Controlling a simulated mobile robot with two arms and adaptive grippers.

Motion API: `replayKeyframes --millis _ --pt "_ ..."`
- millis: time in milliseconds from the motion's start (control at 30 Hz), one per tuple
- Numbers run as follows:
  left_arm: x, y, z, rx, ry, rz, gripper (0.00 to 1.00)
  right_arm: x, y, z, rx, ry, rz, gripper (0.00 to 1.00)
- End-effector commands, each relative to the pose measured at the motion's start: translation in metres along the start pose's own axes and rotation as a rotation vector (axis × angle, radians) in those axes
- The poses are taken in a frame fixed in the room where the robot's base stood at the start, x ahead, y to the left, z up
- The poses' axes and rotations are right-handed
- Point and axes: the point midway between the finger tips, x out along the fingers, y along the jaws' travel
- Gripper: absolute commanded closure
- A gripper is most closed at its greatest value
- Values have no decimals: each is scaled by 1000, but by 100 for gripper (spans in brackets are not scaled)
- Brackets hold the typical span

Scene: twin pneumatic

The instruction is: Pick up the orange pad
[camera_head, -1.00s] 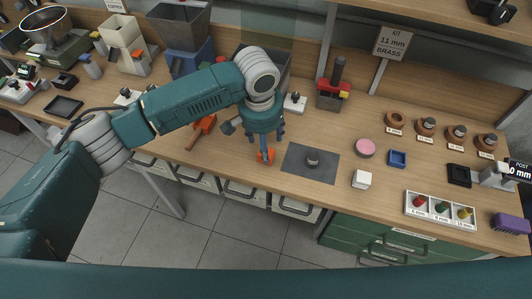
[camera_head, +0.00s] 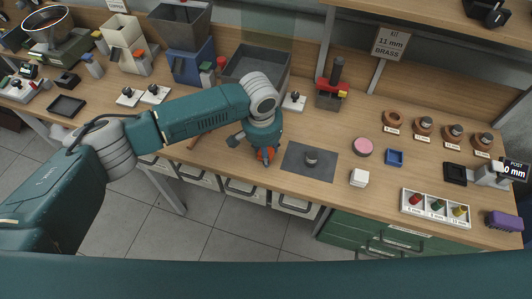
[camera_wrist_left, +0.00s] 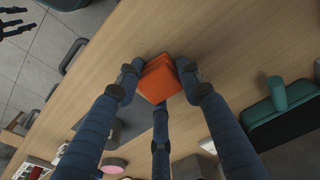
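The orange pad (camera_wrist_left: 160,78) is a small blocky piece between the fingers of my left gripper (camera_wrist_left: 160,90) in the left wrist view. Fingers lie against its left and right sides, and a third finger is below it. In the head view the pad (camera_head: 264,155) shows under my left gripper (camera_head: 265,157), partly covered by the fingers, near the bench's front edge. I cannot tell whether it is clear of the bench top. A dark gripper with spread fingers, seemingly my right one (camera_wrist_left: 16,24), shows at the upper left of the wrist view, over the floor.
A dark grey mat (camera_head: 293,170) with a small metal part (camera_head: 311,157) lies just right of the gripper. A grey bin (camera_head: 240,70) stands behind.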

Motion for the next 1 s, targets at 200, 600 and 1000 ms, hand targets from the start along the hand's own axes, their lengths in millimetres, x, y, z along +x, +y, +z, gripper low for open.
replayKeyframes --millis 200,600,1000 --pt "0 0 0 0 0 -1 89 0 0 0 0 0 0 60" --pt "-28 0 -5 1 4 0 89 7 0 1 0 0 0 60" --pt "-136 0 -18 0 6 0 89 30 -1 3 0 0 0 60"
